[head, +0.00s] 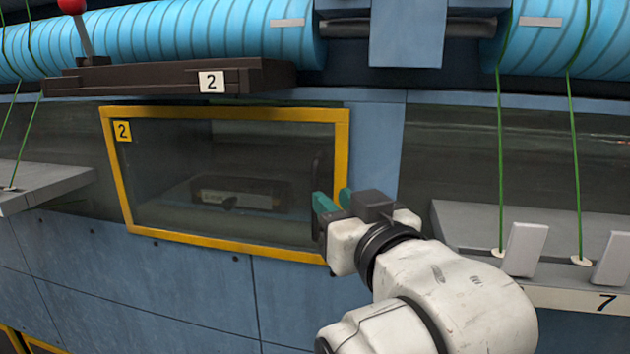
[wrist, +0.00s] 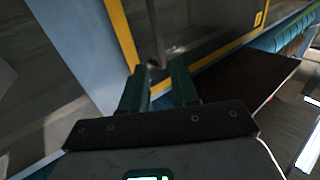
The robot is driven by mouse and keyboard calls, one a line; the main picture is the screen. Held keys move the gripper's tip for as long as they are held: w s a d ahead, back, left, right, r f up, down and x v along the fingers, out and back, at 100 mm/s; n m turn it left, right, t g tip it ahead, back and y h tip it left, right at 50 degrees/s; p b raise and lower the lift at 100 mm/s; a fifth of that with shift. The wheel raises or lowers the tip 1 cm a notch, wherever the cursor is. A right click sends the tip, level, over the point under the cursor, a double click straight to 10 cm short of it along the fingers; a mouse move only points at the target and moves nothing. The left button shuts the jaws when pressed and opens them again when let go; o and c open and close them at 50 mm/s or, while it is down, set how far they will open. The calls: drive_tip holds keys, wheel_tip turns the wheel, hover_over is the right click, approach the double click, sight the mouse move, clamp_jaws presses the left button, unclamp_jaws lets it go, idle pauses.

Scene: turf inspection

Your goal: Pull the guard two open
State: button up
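Guard two is a clear panel in a yellow frame (head: 342,150), marked with a 2 plate at its upper left, and it looks closed. Its dark upright handle (head: 317,172) is near the right side of the frame. My gripper (head: 333,197) is at the lower right of the guard, beside the handle. In the wrist view, my gripper (wrist: 158,70) has its two green fingers apart, with the handle (wrist: 156,35) just beyond and between the tips. I cannot tell if either finger touches it. The yellow frame (wrist: 122,35) also shows there.
A dark ledge with a 2 plate (head: 212,82) and a red-knobbed lever (head: 72,8) are above the guard. A dark box (head: 240,192) sits behind the panel. Grey shelves with green cords stand left and right (head: 465,222). Blue wall lies below.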

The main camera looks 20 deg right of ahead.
sight(317, 185)
drive_tip(key=w, duration=0.3)
drive_tip(key=w+p, duration=0.1)
drive_tip(key=w, duration=0.4)
drive_tip(key=shift+w+d, duration=0.25)
drive_tip(key=shift+w, duration=0.1)
clamp_jaws()
